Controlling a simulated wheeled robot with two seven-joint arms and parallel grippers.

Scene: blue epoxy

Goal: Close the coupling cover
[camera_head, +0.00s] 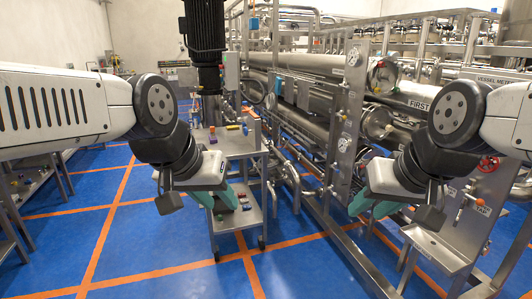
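I cannot pick out the coupling cover for certain. A black vertical motor (204,32) hangs at the top centre, with a dark housing (209,78) below it, where a coupling could be; its details are too small to tell. My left gripper (216,198) has teal fingers that look apart, and it is in front of the trolley's lower shelf. My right gripper (373,207) also has teal fingers that look apart, in front of the pipe frame at the right. I see nothing held in either. Both are well below the motor and clear of it.
A steel trolley (232,144) with small coloured items stands below the motor. Large steel pipes (310,64) and a panel frame (349,115) fill the right side. A steel basin (437,248) is at the lower right. The blue floor (150,255) is free at front left.

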